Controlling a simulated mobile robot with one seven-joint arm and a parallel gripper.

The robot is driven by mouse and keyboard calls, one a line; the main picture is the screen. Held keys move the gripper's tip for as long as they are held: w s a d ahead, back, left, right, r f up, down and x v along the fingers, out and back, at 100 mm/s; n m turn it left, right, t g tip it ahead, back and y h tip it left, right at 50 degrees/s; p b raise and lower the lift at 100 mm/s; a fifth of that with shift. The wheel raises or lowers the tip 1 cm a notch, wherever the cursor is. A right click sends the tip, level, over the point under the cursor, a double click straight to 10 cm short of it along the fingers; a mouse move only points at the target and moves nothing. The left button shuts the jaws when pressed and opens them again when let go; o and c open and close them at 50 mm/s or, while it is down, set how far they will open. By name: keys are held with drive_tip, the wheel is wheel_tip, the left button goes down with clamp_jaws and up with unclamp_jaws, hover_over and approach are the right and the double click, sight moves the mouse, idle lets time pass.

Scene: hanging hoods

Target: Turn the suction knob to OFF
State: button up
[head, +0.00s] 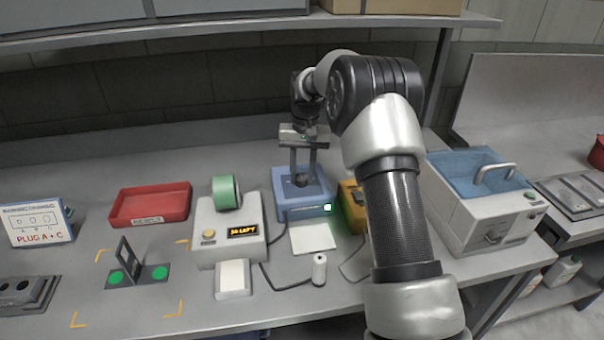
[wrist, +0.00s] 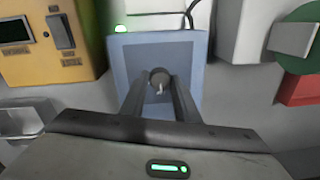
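A blue box (head: 317,200) stands on the bench with a dark round knob (head: 301,180) on its top; I take this as the suction knob. In the wrist view the knob (wrist: 159,77) shows a small pale mark, and the blue box (wrist: 190,55) lies around it. My gripper (head: 302,176) points down over the box. Its two fingers are apart, one on each side of the knob; in the wrist view my gripper (wrist: 158,88) seems to leave small gaps beside it. I cannot tell whether they touch. A green light (head: 327,208) glows at the box's front corner.
A yellow box (head: 352,207) stands close to the right. A white device (head: 228,235) with green tape (head: 226,192) stands left, beside a red tray (head: 150,205). A blue-topped basin (head: 480,205) is at the right. A shelf (head: 240,32) hangs above.

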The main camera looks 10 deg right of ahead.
drive_tip(key=c, duration=0.5)
drive_tip(key=shift+c, duration=0.2)
drive_tip(key=shift+r+n+p, duration=0.1)
drive_tip(key=shift+n+p, duration=0.2)
drive_tip(key=shift+p, duration=0.05)
drive_tip(key=shift+n+p, duration=0.65)
drive_tip(key=shift+n, duration=0.35)
drive_tip(key=n+p, duration=0.1)
drive_tip(key=n, duration=0.1)
drive_tip(key=shift+n, duration=0.4)
drive_tip(key=n+p, duration=0.2)
drive_tip(key=n, duration=0.4)
drive_tip(key=shift+w+g, duration=0.1)
drive_tip(key=shift+g, duration=0.2)
drive_tip(key=shift+n, duration=0.4)
drive_tip(key=o, duration=1)
